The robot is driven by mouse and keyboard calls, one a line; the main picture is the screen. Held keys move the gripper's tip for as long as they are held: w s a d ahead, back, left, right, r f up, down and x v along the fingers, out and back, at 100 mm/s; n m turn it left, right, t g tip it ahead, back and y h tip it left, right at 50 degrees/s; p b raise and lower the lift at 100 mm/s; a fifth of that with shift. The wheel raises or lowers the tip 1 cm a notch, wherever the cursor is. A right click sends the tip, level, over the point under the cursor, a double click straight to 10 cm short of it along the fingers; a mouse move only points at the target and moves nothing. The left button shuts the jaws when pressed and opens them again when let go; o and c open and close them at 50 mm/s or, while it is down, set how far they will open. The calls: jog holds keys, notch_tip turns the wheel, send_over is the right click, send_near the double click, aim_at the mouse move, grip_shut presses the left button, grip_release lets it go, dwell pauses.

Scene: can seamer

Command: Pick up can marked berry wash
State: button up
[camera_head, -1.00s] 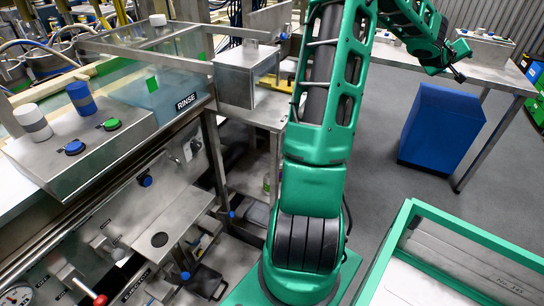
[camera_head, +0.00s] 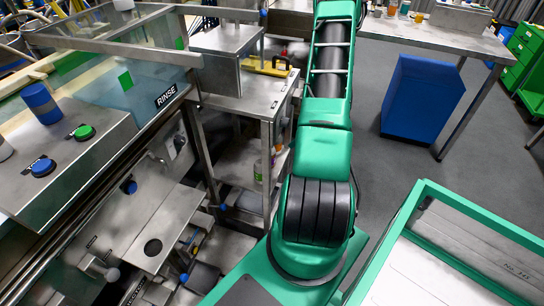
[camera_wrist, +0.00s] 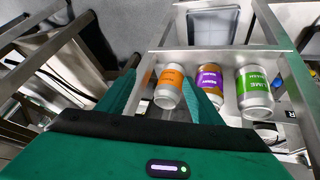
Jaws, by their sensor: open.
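The can marked berry (camera_wrist: 209,78) has a purple band and stands in the middle of three cans in the wrist view. My gripper (camera_wrist: 162,84) is open, with a green finger on each side in that view. The orange-banded can (camera_wrist: 170,84) appears between the fingers. The right finger overlaps the lower part of the berry can, and I cannot tell whether they touch. The green-banded lime can (camera_wrist: 254,92) stands to the right.
A metal rail (camera_wrist: 205,55) runs behind the cans, and a grey tray (camera_wrist: 212,27) lies beyond it. In the head view are the rinse machine (camera_head: 120,70), a blue bin (camera_head: 423,98), a steel table (camera_head: 440,38) and green crates (camera_head: 527,50).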

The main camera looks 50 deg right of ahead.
jog(key=w+a+f+y, duration=0.1)
jog(key=w+a+f, duration=0.1)
jog(key=a, duration=0.1)
jog(key=w+a+f+n+y, duration=0.1)
jog(key=a, duration=0.2)
jog(key=w+a+f+y, duration=0.1)
jog(key=w+a+f, duration=0.1)
jog(key=a, duration=0.2)
jog(key=shift+w+f, duration=0.3)
jog(key=shift+f, duration=0.05)
jog(key=shift+x, duration=3.15)
jog(key=c, duration=1.1)
